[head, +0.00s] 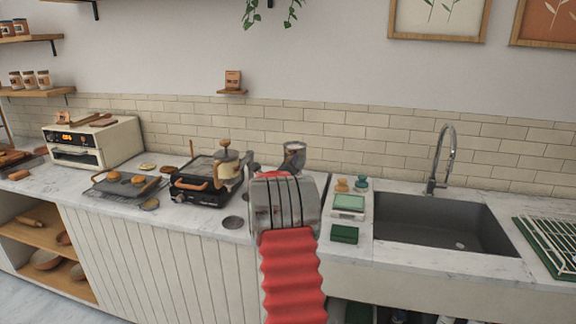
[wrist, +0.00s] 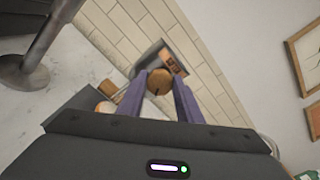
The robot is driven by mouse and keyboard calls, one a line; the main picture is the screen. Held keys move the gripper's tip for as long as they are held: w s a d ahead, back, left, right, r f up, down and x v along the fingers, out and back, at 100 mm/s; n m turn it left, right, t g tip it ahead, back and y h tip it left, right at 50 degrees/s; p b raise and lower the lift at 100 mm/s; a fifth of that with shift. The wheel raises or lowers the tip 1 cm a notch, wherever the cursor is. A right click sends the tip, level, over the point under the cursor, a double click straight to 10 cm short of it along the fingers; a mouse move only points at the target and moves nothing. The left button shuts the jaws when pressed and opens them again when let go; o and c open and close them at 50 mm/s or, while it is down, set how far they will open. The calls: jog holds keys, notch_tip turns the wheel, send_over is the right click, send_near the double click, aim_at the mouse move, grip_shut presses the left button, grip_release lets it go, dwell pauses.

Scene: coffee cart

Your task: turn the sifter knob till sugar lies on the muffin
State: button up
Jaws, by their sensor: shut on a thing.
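In the wrist view the sifter (wrist: 174,55) is a metal cup near the wall, its side toward me. Its round wooden knob (wrist: 159,82) lies between the tips of my gripper (wrist: 160,84). The two purple fingers are shut on the knob. In the head view the sifter's metal top (head: 294,153) shows just above my arm, which hides my gripper and the knob.
A dark metal post (wrist: 38,50) with a round foot stands at left in the wrist view. In the head view a black grill (head: 200,188) and a kettle (head: 228,165) stand left of my arm. A green-topped scale (head: 348,203) and the sink (head: 440,220) are to the right.

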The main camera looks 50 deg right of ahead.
jog(key=m, duration=0.3)
jog(key=shift+s+d+f+m, duration=0.2)
jog(key=shift+s+f+m, duration=0.1)
jog(key=shift+f, duration=0.1)
dwell(0.3)
jog(key=o, duration=1)
jog(key=shift+w+a+r, duration=0.1)
jog(key=shift+w+r, duration=0.05)
jog(key=shift+r, duration=0.1)
jog(key=shift+o, duration=0.2)
jog(key=shift+a, duration=0.1)
jog(key=v, duration=1.3)
jog(key=shift+a, duration=0.25)
